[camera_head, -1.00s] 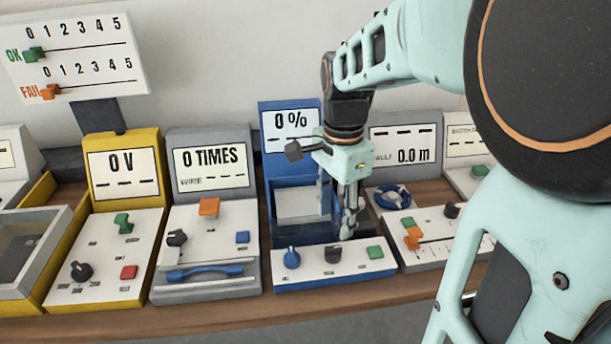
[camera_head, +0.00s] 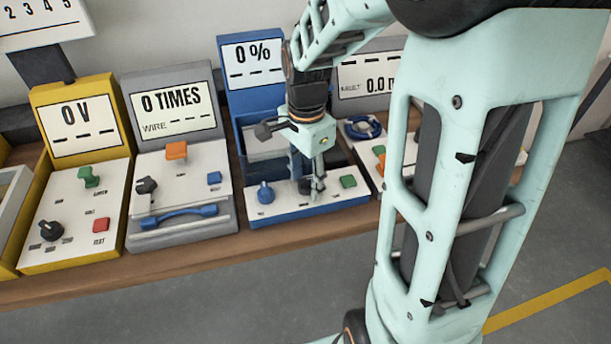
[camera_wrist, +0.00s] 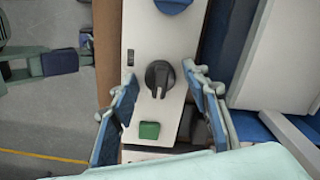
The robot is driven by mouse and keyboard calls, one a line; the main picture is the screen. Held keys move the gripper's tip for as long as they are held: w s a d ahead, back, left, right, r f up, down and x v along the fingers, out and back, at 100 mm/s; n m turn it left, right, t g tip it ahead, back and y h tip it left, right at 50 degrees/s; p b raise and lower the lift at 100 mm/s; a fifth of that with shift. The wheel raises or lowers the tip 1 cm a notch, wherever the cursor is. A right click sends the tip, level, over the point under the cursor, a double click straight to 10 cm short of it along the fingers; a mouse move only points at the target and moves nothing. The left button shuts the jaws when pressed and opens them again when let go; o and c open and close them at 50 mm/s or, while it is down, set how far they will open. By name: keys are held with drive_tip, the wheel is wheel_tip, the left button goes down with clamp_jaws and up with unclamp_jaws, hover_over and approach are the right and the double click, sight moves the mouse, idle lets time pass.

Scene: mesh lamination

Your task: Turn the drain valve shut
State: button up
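A blue station (camera_head: 253,221) with a "0 %" display stands mid-bench. Its front panel carries a black rotary knob (camera_head: 305,186) between a blue knob (camera_head: 265,193) and a green button (camera_head: 348,181). The labels are too small to show which control is the drain valve. My gripper (camera_head: 313,190) points down over the panel at the black knob, partly hiding it. In the wrist view my gripper (camera_wrist: 160,74) is open, with its fingers on either side of the black knob (camera_wrist: 161,80) and gaps visible.
A grey station (camera_head: 180,228) with "0 TIMES" and a yellow "0 V" station (camera_head: 82,143) stand to the left. Another grey station (camera_head: 368,80) with a blue ring (camera_head: 362,127) stands close on the right. Open floor lies in front of the bench.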

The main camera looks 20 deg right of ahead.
drive_tip(key=c, duration=1)
drive_tip(key=shift+n, duration=0.3)
drive_tip(key=n, duration=0.3)
drive_tip(key=shift+n+p, duration=0.3)
drive_tip(key=shift+p, duration=0.1)
drive_tip(key=n, duration=0.4)
drive_tip(key=shift+n+p, duration=0.3)
drive_tip(key=shift+p, duration=0.1)
drive_tip(key=n, duration=0.4)
drive_tip(key=shift+n+p, duration=0.3)
drive_tip(key=shift+p, duration=0.1)
drive_tip(key=n+p, duration=0.1)
drive_tip(key=n, duration=0.3)
drive_tip(key=shift+n, duration=0.3)
